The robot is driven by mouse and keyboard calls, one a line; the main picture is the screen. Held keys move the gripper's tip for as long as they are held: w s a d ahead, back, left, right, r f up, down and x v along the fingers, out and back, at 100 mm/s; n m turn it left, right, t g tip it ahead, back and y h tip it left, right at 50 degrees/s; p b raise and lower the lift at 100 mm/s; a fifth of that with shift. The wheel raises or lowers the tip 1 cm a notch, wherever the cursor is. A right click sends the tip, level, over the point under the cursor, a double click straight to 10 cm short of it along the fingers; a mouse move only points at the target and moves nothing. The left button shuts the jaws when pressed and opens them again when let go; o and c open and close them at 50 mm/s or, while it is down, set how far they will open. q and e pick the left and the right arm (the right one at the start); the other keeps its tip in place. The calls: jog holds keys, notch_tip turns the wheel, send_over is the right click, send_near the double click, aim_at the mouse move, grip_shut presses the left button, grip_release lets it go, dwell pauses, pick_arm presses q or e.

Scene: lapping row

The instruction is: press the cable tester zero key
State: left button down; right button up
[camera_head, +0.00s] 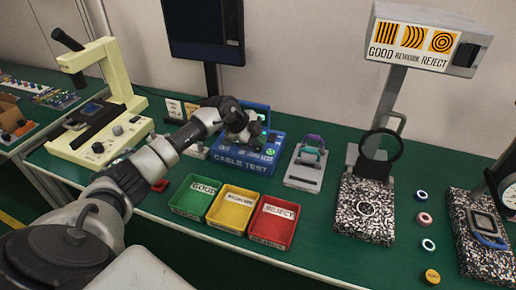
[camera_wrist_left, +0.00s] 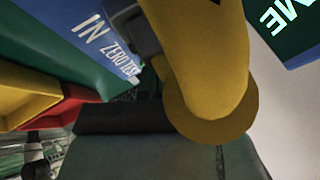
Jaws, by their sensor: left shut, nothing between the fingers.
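The blue cable tester (camera_head: 244,158), lettered CABLE TEST, stands on the green bench in the head view. My left gripper (camera_head: 252,134) is shut and empty, over the tester's top face and in front of its raised back panel. The gripper and wrist hide most of the keys, so I cannot tell whether the fingertips touch one. In the left wrist view the tester's blue face (camera_wrist_left: 90,27) shows lettering reading IN and ZERO TEST, close beside a large yellow rounded part that blocks the view. The zero key itself is not clearly visible. My right gripper is not in view.
Green (camera_head: 187,212), yellow (camera_head: 215,222) and red (camera_head: 257,240) bins stand in front of the tester. A cream microscope-like instrument (camera_head: 132,98) is left, a grey fixture (camera_head: 303,180) right. A speckled block with a ring (camera_head: 345,222) stands farther right.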

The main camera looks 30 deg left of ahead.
aim_at(258, 149)
pick_arm(q)
jog(key=shift+f, duration=0.35)
jog(key=shift+s+f, duration=0.1)
jog(key=shift+f, duration=0.25)
dwell(0.6)
jog(key=shift+a+r+p, duration=0.2)
jog(key=shift+r+p, duration=0.45)
jog(key=shift+p, duration=0.3)
notch_tip(258, 149, up, 6)
jog(key=p, duration=0.6)
jog(key=shift+r, duration=0.1)
jog(key=shift+d, duration=0.1)
